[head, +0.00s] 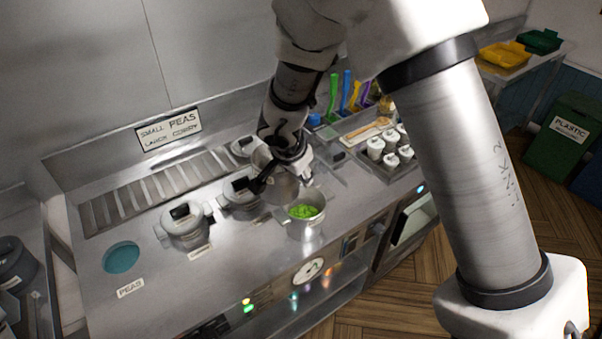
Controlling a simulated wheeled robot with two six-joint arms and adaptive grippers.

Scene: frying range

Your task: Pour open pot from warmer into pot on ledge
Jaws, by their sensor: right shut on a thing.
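My right gripper (284,166) reaches down over the counter and is shut on an open steel pot (284,190). The held pot looks tilted, just above and behind a second steel pot, partly hidden by the gripper. That second pot (308,229) stands upright on the front ledge with bright green peas (304,211) in it. I cannot see inside the held pot, and no falling stream is clear. The warmer (92,288) has an empty round teal well (122,257) beside a PEAS label. My left gripper is not in view.
Lidded pots (184,228) sit in the warmer, one (240,201) close left of the held pot. A tray of white-lidded jars (389,151) and coloured utensils (333,92) stand to the right.

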